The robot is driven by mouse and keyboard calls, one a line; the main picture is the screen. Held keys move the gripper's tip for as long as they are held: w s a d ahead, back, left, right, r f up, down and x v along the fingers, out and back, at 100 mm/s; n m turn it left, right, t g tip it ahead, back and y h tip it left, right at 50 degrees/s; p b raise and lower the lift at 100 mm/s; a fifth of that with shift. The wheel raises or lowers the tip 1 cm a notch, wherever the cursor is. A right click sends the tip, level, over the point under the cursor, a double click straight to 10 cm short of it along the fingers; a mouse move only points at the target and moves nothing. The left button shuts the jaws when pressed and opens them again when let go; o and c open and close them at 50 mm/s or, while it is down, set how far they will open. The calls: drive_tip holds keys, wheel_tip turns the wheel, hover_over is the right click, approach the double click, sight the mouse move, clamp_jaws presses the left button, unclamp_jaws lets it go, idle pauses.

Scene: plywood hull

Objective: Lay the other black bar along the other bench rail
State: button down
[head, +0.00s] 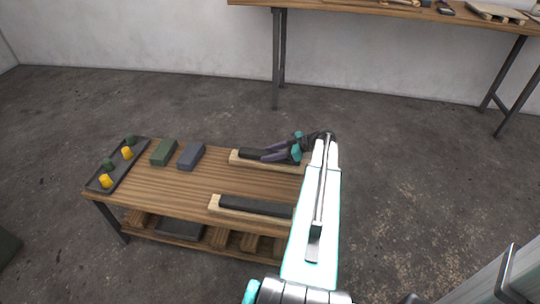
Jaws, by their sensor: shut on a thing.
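The far pale wooden rail (236,159) lies along the back right of the low wooden bench (180,195). My gripper (266,155) is over this rail, shut on a black bar (251,153). The bar is lined up with the rail. I cannot tell whether it rests on the rail or hangs just above. My fingers and arm hide its right part. The near pale rail (214,202) has another black bar (255,206) lying along its top. My arm covers the right ends of both rails.
A dark tray (104,185) with yellow and green pieces is at the bench's left end. A green block (163,152) and a blue-grey block (191,156) lie near the back edge. The bench top between the rails is clear. A taller workbench (370,12) stands behind.

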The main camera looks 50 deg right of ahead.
drive_tip(key=shift+f, duration=0.2)
drive_tip(key=c, duration=1.2)
unclamp_jaws()
drive_tip(key=shift+r, duration=0.15)
drive_tip(key=p+v, duration=0.1)
drive_tip(key=v, duration=1.1)
drive_tip(key=shift+p, duration=0.35)
